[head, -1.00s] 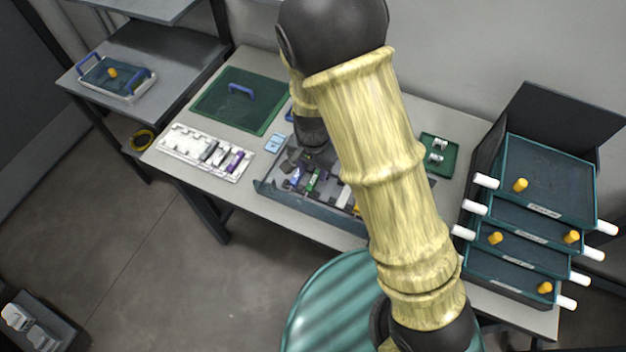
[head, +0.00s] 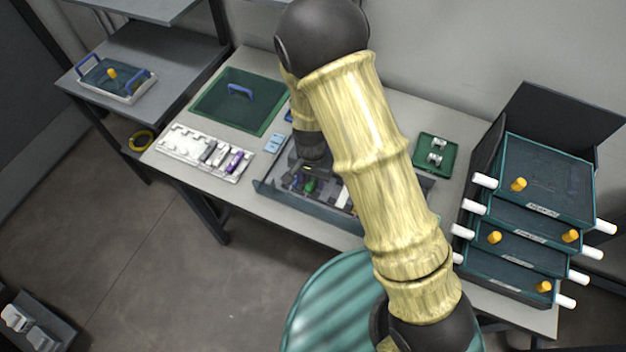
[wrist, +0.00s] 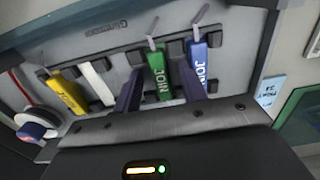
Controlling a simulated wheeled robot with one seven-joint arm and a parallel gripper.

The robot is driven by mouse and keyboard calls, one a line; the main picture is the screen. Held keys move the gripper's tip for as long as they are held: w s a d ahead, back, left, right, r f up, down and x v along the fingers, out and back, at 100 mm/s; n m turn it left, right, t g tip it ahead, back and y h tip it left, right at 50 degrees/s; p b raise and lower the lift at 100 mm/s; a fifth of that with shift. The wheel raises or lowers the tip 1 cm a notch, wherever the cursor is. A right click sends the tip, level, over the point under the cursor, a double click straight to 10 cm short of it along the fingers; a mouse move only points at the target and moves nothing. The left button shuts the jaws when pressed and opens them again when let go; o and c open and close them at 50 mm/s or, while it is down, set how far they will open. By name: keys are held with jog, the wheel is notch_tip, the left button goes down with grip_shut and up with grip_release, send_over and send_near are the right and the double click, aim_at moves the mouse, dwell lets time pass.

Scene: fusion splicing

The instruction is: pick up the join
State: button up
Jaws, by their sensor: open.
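Several bars lettered JOIN lie in a grey tray (head: 268,188), which also shows in the wrist view (wrist: 110,38). In the wrist view a green join (wrist: 158,75), a blue join (wrist: 198,70) and a yellow join (wrist: 68,92) stand in dark holders, each with a thin strand or tip at its far end. My gripper (wrist: 158,84) is open, its two dark fingers on either side of the green join. I cannot tell whether they touch it. In the head view the green join (head: 309,186) shows just below my wrist, and the fingers are hard to make out.
A white bar (wrist: 97,84) and a white spool (wrist: 38,121) are left of the green join. The blue join is close beside the right finger. A white rack (head: 190,147) and green tray (head: 215,102) are left; stacked drawers (head: 540,190) stand right.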

aim_at(312, 181)
grip_shut()
jog(key=shift+r, duration=0.1)
notch_tip(312, 181, up, 10)
dwell(0.7)
dwell(0.4)
